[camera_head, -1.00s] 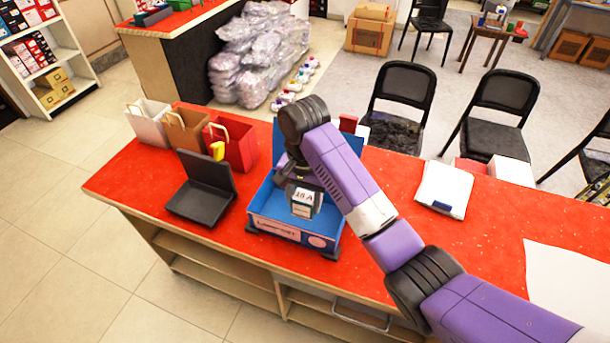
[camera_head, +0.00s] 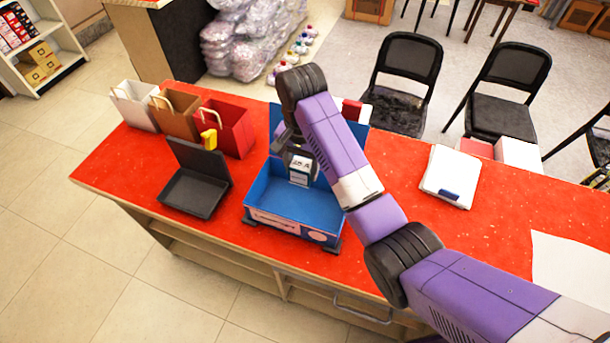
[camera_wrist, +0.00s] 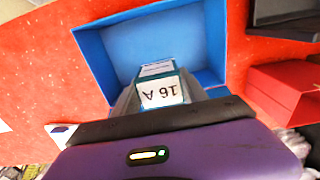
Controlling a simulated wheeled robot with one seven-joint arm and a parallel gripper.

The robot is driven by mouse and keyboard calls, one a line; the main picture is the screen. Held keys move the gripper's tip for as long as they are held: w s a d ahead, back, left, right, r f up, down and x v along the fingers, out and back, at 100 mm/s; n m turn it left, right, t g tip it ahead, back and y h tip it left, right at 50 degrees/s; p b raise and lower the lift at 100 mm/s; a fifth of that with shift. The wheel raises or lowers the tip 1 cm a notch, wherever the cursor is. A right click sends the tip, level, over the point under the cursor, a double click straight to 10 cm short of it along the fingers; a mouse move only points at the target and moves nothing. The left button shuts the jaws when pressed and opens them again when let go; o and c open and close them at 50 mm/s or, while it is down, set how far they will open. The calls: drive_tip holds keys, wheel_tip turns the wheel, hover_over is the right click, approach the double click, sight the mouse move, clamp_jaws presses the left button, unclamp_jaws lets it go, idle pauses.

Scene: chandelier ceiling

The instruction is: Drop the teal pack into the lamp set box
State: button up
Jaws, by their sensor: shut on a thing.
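The teal pack (camera_head: 300,170) has a white label and is held in my gripper (camera_head: 297,156). In the wrist view the pack (camera_wrist: 160,84) shows its white end marked "16 A" between the fingers. The lamp set box (camera_head: 292,237) is a blue open box with a raised back panel, standing on the red counter. The pack appears over the inside of the box, toward its back. In the wrist view the blue box (camera_wrist: 95,45) lies beyond and around the pack. I cannot tell the exact height of the pack above the box floor.
A black open tray or case (camera_head: 195,192) stands left of the box. White, brown and red bags (camera_head: 232,128) stand behind it. A white box (camera_head: 449,176) lies to the right on the red counter (camera_head: 400,240). Chairs (camera_head: 405,75) stand behind the counter.

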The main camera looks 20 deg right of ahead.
drive_tip(key=shift+s+f, duration=0.2)
drive_tip(key=shift+f, duration=2.25)
drive_tip(key=shift+d, duration=0.1)
drive_tip(key=o, duration=1.5)
drive_tip(key=shift+c, duration=0.2)
